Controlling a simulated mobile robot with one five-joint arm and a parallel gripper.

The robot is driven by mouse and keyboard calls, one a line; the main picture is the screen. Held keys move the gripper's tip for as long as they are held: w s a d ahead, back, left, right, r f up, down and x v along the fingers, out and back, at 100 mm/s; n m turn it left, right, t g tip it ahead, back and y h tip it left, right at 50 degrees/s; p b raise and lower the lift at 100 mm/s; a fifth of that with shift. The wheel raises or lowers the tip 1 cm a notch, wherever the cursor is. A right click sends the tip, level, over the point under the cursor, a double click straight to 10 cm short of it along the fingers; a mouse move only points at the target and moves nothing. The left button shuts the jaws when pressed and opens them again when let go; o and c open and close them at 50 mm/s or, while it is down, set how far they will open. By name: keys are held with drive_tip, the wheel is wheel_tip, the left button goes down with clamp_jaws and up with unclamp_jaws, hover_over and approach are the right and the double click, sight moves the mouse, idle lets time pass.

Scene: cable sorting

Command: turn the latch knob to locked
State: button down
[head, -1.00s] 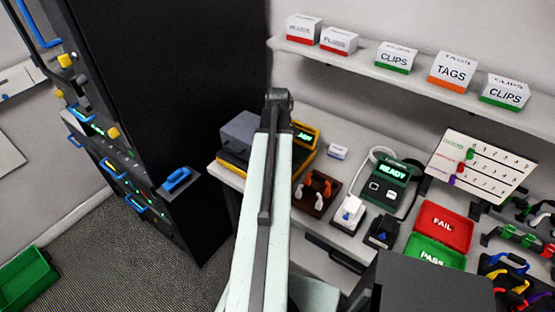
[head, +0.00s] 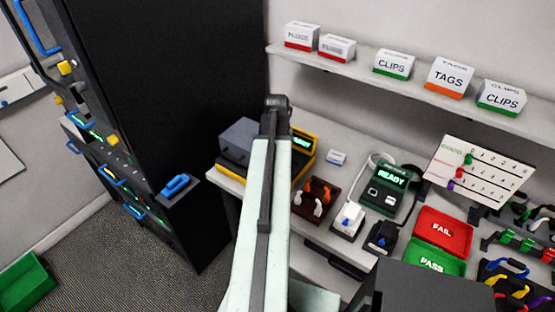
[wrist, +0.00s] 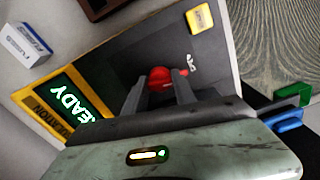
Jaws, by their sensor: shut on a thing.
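The red latch knob (wrist: 158,73) sits on the dark grey face of a yellow-edged device (wrist: 28,103) in the wrist view. My gripper (wrist: 159,84) has its two fingers on either side of the knob and is shut on it. A small white marking beside the knob is too small to read. The device's screen (wrist: 64,105) shows green READY lettering. In the head view the device (head: 300,172) stands at the left end of the bench, partly behind my arm. The knob and my gripper are hidden there.
A FUSES box (wrist: 24,40) lies beside the device. On the bench to the right are a brown tray (head: 309,212), a READY tester (head: 386,190), and red FAIL (head: 444,230) and green PASS (head: 436,258) trays. A tall black cabinet (head: 190,110) stands at left.

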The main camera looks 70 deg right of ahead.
drive_tip(key=m, duration=0.4)
drive_tip(key=shift+m, duration=0.3)
drive_tip(key=m, duration=0.3)
drive_tip(key=shift+m, duration=0.3)
drive_tip(key=m, duration=0.3)
drive_tip(key=shift+m, duration=2.1)
drive_tip(key=c, duration=1)
unclamp_jaws()
